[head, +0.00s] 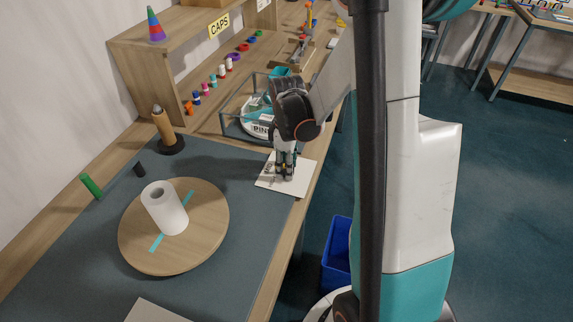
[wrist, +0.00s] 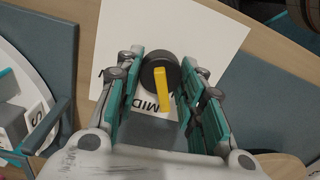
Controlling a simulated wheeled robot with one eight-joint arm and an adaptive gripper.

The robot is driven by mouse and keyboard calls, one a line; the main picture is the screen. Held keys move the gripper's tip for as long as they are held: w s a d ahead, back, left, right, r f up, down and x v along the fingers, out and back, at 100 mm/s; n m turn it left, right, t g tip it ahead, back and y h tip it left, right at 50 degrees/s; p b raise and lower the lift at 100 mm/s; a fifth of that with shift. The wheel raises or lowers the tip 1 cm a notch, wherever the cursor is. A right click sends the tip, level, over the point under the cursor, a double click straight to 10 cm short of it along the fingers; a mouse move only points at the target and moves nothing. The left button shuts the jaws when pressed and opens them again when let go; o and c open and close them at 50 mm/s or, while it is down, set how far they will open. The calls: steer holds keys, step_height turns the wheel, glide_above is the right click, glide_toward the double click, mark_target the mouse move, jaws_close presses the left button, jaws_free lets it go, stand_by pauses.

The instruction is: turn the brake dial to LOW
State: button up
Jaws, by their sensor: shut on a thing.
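The brake dial (wrist: 150,78) is a dark round knob with a yellow pointer (wrist: 163,88) on a white card (wrist: 205,30). In the wrist view the pointer points down the picture, over the printed word MID. Other letters at the left are partly hidden by a finger. My gripper (wrist: 160,82) has a teal finger on each side of the knob and is shut on it. In the head view my gripper (head: 285,172) reaches down onto the white card (head: 301,181) at the table's right edge; there it hides the dial. I cannot read LOW in either view.
A wire-framed bin (head: 233,127) stands close behind the card. A round wooden board (head: 137,225) with a white roll (head: 165,207) lies to the left. A shelf (head: 150,60) labelled CAPS stands at the back. A blue bin (head: 337,255) is on the floor.

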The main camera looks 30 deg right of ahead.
steer(key=m, duration=0.4)
steer(key=shift+m, duration=0.3)
steer(key=m, duration=0.4)
steer(key=shift+d+b, duration=0.1)
steer(key=shift+b, duration=0.3)
steer(key=m, duration=0.5)
steer(key=shift+m, duration=1.9)
steer(key=o, duration=1.1)
steer(key=shift+c, duration=0.2)
steer(key=shift+r, duration=0.1)
step_height(320, 180, up, 12)
steer(key=shift+s+d, duration=0.15)
